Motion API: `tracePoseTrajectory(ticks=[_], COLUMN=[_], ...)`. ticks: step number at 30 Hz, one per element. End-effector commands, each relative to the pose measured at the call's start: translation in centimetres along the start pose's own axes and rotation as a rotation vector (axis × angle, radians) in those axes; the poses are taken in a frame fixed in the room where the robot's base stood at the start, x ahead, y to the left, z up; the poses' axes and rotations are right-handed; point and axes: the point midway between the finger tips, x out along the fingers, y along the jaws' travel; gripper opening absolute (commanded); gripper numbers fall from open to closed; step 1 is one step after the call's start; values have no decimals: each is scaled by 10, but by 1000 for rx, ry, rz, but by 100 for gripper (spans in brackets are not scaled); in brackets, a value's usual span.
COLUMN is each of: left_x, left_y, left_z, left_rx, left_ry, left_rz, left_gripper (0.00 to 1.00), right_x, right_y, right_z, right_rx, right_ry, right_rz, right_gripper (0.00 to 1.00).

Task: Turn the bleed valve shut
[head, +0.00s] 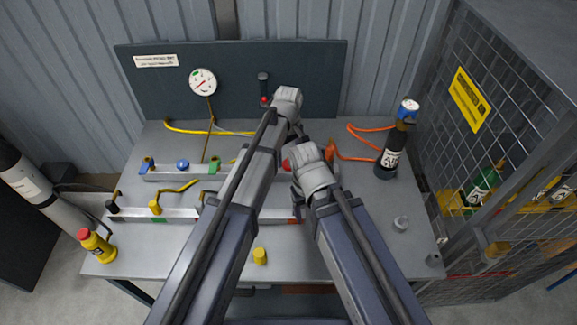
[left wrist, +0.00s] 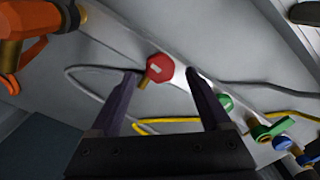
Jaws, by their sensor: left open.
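A red faceted knob (left wrist: 160,68) with a pale mark sits at the rail in the left wrist view. Its red edge also shows in the head view (head: 286,163), mostly hidden by my arms. My left gripper (left wrist: 160,76) is open, with the knob between its fingertips in the picture; I cannot tell whether they touch it. In the head view my left gripper (head: 298,132) is mostly hidden beyond the right wrist. My right gripper (head: 297,192) is largely hidden under its own wrist, near the front rail. No label shows which valve is the bleed valve.
Green (left wrist: 225,102) and blue (left wrist: 281,143) valves line the rail, with an orange valve (left wrist: 28,40) opposite. A black bottle (head: 391,155) stands at right and a yellow bottle (head: 95,245) at front left. A gauge (head: 203,82) hangs on the back panel. A mesh cage bounds the right.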

Motion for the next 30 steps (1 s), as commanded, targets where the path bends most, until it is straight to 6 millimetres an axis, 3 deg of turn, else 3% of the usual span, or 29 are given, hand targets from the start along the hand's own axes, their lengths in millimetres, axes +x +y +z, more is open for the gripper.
tracePoseTrajectory(ticks=[1, 4, 15, 30], left_x=[13, 21, 23, 23], left_y=[0, 0, 0, 0], left_z=[0, 0, 0, 0], left_rx=[0, 0, 0, 0], left_ry=[0, 0, 0, 0], left_rz=[0, 0, 0, 0], left_gripper=[81, 81, 81, 24], right_x=[13, 21, 22, 22], right_y=[-1, -2, -2, -2], right_z=[-1, -1, -1, -1], right_rx=[0, 0, 0, 0], right_ry=[0, 0, 0, 0], right_rz=[0, 0, 0, 0], right_gripper=[68, 68, 68, 68])
